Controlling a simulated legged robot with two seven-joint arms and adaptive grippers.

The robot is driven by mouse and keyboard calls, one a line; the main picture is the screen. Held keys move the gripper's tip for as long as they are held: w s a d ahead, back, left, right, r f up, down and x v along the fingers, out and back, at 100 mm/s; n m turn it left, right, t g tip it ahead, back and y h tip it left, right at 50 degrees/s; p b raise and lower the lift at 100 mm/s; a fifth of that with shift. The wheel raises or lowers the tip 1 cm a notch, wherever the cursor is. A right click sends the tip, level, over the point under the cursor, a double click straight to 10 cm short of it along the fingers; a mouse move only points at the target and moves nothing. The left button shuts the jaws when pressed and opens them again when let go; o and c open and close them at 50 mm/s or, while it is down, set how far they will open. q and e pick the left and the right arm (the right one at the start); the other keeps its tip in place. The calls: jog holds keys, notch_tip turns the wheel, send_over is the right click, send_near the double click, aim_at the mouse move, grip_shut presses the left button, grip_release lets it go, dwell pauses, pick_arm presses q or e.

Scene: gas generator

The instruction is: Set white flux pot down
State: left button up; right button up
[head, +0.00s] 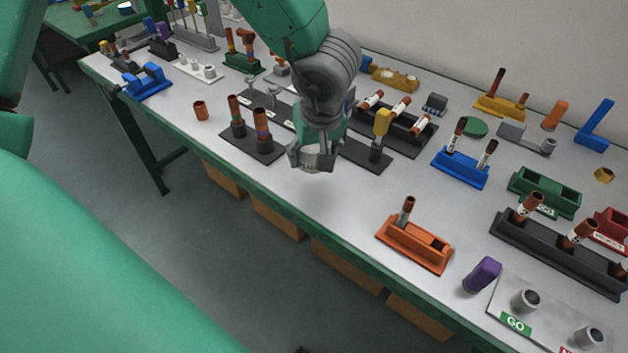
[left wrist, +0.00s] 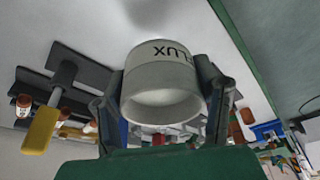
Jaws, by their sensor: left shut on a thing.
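The white flux pot (left wrist: 162,75) fills the middle of the left wrist view, with dark letters "LUX" showing on its side. My left gripper (left wrist: 160,95) is shut on it, with one finger on each side. In the head view the pot (head: 318,158) shows as a pale ring between the fingertips of my left gripper (head: 312,160). It is over the front part of the white table top (head: 310,205). I cannot tell whether the pot touches the table. My right gripper is not in view.
A dark plate with two brown-topped posts (head: 250,147) lies left of the gripper. A dark plate with a yellow-topped post (head: 378,150) lies to its right. An orange holder (head: 413,247) stands further right. The table between gripper and orange holder is clear. The green front edge (head: 270,200) is close.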

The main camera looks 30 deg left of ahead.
aim_at(313, 183)
pick_arm(q)
notch_tip(313, 183, down, 7)
jog(key=shift+r+b, duration=0.15)
jog(key=shift+b, duration=1.05)
jog(key=shift+r, duration=0.1)
jog(key=o, duration=1.3)
jog(key=shift+c, duration=0.2)
jog(key=p+v, duration=0.4)
jog(key=v, duration=0.8)
